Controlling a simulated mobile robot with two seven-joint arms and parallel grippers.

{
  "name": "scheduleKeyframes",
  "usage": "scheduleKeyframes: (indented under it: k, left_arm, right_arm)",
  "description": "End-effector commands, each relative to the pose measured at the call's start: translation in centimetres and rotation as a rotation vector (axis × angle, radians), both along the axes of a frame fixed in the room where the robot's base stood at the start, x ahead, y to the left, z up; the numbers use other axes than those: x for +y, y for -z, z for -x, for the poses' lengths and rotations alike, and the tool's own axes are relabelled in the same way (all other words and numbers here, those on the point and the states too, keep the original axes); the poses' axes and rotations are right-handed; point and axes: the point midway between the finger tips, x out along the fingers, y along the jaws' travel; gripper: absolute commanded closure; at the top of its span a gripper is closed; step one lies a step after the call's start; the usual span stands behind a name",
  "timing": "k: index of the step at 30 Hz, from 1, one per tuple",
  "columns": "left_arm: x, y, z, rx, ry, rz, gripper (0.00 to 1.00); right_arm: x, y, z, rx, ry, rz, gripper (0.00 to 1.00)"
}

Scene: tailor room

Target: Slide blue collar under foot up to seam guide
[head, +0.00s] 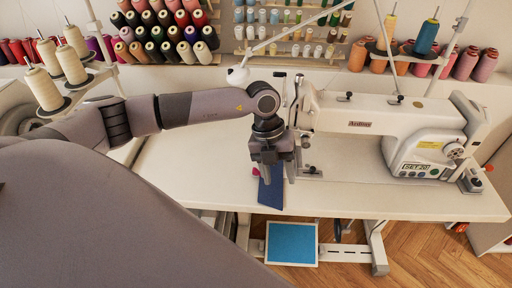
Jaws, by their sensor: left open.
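The blue collar (270,196) is a dark blue strip lying on the white sewing table, its near end close to the table's front edge. My left gripper (274,172) points down over the collar's far part with its fingers apart. It hides that part, and I cannot tell whether the fingers touch the cloth. The sewing machine (375,118) stands just right of the gripper. Its needle end (303,125) is beside my wrist. The presser foot and seam guide are too small or hidden to make out. My right gripper is not in view.
The table (380,190) is clear in front of the machine. A small red item (256,171) lies left of the gripper. Thread stands with cones (70,65) are at the left and behind the machine. Spool racks (165,35) line the back. A blue-topped pedal (291,242) is below the table.

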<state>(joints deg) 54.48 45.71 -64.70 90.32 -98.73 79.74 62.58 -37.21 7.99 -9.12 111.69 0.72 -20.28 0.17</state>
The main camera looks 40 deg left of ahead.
Motion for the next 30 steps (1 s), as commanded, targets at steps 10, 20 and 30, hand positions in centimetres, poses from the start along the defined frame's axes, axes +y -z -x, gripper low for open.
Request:
scheduleKeyframes:
  k: [10,20,30]
  left_arm:
    - [8.2,-1.7,-2.2,-0.027,-0.121,-0.31,0.49]
    - [8.2,3.0,-2.1,-0.024,-0.119,-0.307,0.49]
    - [8.1,4.9,-2.2,-0.028,-0.118,-0.305,0.49]
  right_arm:
    - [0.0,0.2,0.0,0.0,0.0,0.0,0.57]
    - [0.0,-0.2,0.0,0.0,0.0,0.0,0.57]
    - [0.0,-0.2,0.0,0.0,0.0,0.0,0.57]
